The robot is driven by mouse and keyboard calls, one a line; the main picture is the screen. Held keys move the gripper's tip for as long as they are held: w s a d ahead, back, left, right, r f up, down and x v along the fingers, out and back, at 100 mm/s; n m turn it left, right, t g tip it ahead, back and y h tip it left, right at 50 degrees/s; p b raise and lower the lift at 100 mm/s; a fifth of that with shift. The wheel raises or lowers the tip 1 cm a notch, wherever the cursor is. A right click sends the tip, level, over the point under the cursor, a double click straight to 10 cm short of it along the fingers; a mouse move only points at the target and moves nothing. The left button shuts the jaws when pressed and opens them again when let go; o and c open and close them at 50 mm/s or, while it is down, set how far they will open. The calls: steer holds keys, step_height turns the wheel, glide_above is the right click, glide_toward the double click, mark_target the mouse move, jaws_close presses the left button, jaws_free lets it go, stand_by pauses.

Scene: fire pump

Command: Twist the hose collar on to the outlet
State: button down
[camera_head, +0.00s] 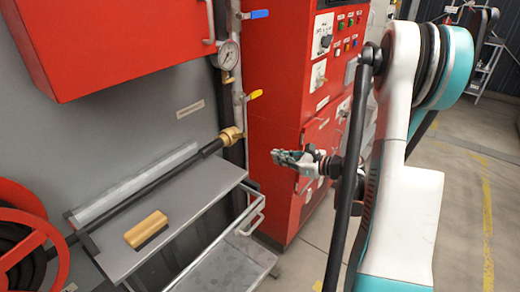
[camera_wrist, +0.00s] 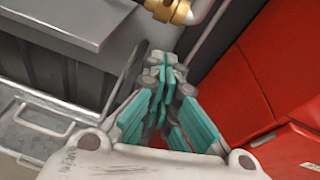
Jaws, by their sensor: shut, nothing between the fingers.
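The brass hose collar (camera_head: 231,136) sits at the end of the black hose (camera_head: 150,188), against the vertical pipe where the outlet is. From here I cannot tell the collar from the outlet or how far they are joined. Brass also shows at the top of the wrist view (camera_wrist: 172,10), beside a pale pipe. My gripper (camera_head: 276,156) is to the right of the collar in the head view, apart from it, in front of the red cabinet. In the wrist view my gripper's teal fingers (camera_wrist: 168,72) meet at the tips with nothing between them.
A grey shelf (camera_head: 200,195) carries a yellow-topped brush (camera_head: 147,229). Below it is a metal tray cart (camera_head: 225,268). A red control cabinet (camera_head: 285,110) stands behind my gripper. A gauge (camera_head: 229,54) and yellow-handled valve (camera_head: 254,95) are on the pipe. A red hose reel (camera_head: 35,235) is at left.

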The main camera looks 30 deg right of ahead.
steer(key=w+a+r+b, duration=0.1)
steer(key=w+a+b, duration=0.2)
steer(key=w, duration=0.7)
steer(key=shift+a+r, duration=0.15)
steer(key=shift+a, duration=0.9)
steer(key=shift+w+r, duration=0.1)
steer(key=shift+r, duration=0.1)
steer(key=shift+r+g+p, duration=0.25)
steer(key=shift+g+p, duration=0.15)
steer(key=shift+p, duration=0.1)
